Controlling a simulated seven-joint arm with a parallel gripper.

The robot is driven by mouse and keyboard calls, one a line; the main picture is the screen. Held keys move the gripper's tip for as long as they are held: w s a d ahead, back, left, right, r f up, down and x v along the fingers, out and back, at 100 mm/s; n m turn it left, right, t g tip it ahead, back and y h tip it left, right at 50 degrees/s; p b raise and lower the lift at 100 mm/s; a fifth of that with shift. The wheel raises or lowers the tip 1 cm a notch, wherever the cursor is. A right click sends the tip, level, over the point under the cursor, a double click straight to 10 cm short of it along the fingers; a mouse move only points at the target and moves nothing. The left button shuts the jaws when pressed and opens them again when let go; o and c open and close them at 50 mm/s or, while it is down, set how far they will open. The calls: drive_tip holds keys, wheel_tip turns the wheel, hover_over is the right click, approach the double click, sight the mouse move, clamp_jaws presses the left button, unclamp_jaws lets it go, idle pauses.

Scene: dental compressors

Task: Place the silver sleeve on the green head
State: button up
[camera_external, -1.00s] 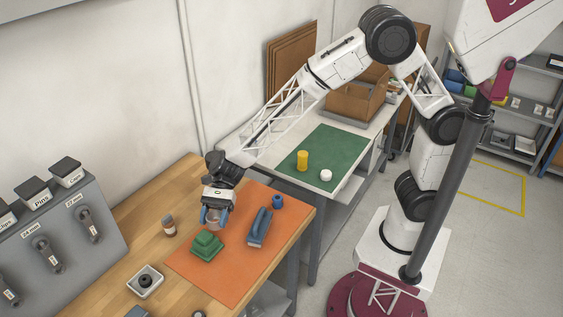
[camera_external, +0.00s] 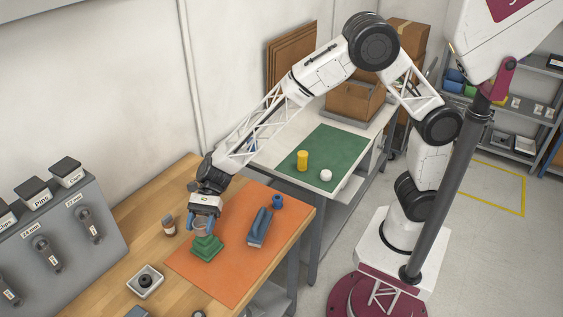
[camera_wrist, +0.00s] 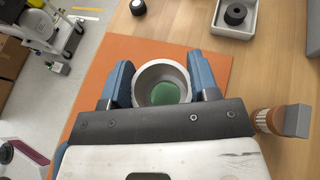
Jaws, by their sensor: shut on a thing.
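The silver sleeve (camera_wrist: 177,72) is a round grey ring, open through the middle, held between the two blue fingers of my gripper (camera_wrist: 163,88). The green head (camera_external: 207,247) is a stepped green block on the orange mat. In the external view my gripper (camera_external: 203,226) is directly above the green head, with the sleeve (camera_external: 202,224) low between the fingers. In the wrist view, green of the head (camera_wrist: 165,94) shows through the sleeve's opening, toward its lower part. I cannot tell whether the sleeve touches the head.
The mat's front is clear.

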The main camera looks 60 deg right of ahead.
drive_tip(key=shift+f, duration=1.05)
drive_tip(key=shift+f, duration=0.15)
drive_tip(key=o, duration=0.9)
drive_tip(key=shift+o, duration=0.2)
drive_tip(key=shift+w+d+r, duration=0.2)
drive_tip(key=shift+d+r, duration=0.15)
drive_tip(key=shift+d, duration=0.05)
drive_tip(key=v, duration=1.1)
